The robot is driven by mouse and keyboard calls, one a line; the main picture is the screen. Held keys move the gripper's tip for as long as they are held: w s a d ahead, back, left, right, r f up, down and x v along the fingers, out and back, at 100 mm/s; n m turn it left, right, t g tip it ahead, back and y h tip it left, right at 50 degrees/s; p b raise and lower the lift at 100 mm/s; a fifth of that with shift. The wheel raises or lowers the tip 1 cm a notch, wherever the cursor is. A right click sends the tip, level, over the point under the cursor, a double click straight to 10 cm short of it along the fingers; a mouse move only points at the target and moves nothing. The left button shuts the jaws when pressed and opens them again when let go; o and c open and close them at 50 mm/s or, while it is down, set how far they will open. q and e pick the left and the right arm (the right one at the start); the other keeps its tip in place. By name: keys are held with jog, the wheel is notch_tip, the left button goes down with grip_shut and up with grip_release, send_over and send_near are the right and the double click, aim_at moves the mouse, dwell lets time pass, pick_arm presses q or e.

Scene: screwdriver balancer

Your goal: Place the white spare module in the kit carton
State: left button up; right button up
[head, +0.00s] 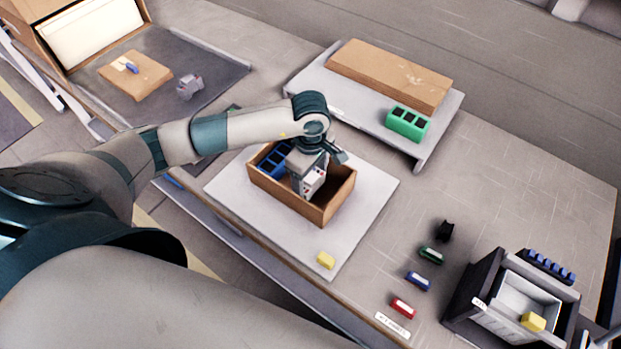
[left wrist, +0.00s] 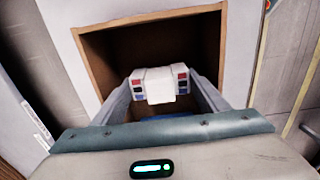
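The white spare module (head: 314,181), with red and dark marks on its face, is between the fingers of my left gripper (head: 311,172). In the left wrist view the module (left wrist: 160,85) sits between both fingertips, which appear to touch its sides. The kit carton (head: 336,205) is an open brown box on a pale mat. The gripper points down into its opening, and the module is within or just above it. I cannot tell whether the module touches the carton floor. A blue block (head: 272,160) is in the carton's left end. My right gripper is not in view.
A raised grey shelf holds a flat brown box (head: 390,75) and a green block (head: 408,122). Small coloured pieces and a dark bin (head: 480,318) are at the right. The upper right bench is clear.

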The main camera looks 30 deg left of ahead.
aim_at(311, 176)
pick_arm(q)
jog(key=shift+o, duration=0.4)
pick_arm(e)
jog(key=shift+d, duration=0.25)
pick_arm(q)
jog(key=shift+r, duration=0.1)
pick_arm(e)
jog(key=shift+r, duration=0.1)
pick_arm(q)
jog(key=shift+r+p, duration=0.15)
jog(key=shift+p, duration=0.15)
jog(key=shift+r, duration=0.15)
notch_tip(311, 176, up, 7)
jog(key=b, duration=0.3)
jog(key=shift+w, duration=0.1)
notch_tip(311, 176, up, 3)
jog(key=shift+r+b, duration=0.15)
jog(key=shift+b, duration=0.3)
jog(key=shift+r, duration=0.6)
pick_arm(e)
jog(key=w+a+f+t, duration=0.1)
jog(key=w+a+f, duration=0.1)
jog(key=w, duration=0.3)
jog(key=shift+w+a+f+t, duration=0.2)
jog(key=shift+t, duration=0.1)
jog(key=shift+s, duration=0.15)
